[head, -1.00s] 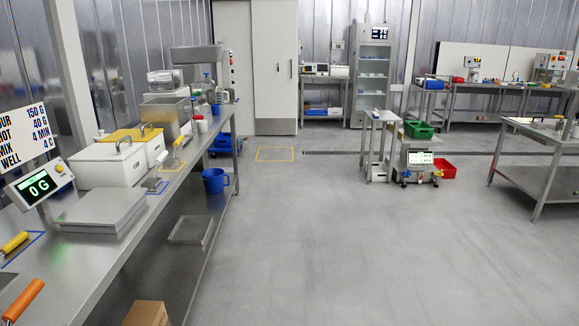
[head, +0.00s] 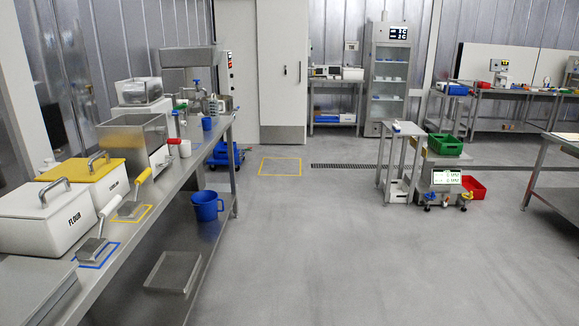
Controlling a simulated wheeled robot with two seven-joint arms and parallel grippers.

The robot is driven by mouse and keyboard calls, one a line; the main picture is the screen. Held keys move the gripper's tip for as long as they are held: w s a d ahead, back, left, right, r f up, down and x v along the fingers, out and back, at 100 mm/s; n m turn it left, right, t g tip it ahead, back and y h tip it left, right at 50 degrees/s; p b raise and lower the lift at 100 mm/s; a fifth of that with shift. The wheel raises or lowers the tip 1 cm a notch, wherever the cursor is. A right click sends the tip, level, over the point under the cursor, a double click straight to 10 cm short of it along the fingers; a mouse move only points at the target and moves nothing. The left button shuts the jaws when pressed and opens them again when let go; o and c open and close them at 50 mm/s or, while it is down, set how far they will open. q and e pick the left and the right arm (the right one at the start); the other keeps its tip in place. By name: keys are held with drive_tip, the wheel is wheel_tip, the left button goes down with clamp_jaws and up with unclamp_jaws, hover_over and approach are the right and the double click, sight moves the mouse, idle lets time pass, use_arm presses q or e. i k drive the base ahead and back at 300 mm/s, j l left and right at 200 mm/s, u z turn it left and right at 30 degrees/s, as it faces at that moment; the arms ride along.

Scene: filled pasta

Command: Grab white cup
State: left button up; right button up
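A small white cup (head: 185,148) stands on the long steel counter at the left, just right of a red-ended item (head: 173,141) and beside a steel bin (head: 134,136). It is small in the picture, so a handle cannot be made out. Neither of my grippers is in the head view.
The long steel counter (head: 134,222) runs along the left, with a white FLOUR box (head: 40,222), a yellow-lidded box (head: 85,172) and scoops on it. A blue bucket (head: 206,207) is on the lower shelf. The floor (head: 330,240) to the right is clear up to a cart (head: 440,178).

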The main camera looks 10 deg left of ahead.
sight(185, 148)
drive_tip(key=i, duration=1.45)
drive_tip(key=i+l+u, duration=0.15)
drive_tip(key=i+u, duration=0.3)
drive_tip(key=i, duration=0.15)
drive_tip(key=i+l+u, duration=0.35)
drive_tip(key=i+u, duration=0.15)
drive_tip(key=i+l+u, duration=0.45)
drive_tip(key=i+l, duration=0.15)
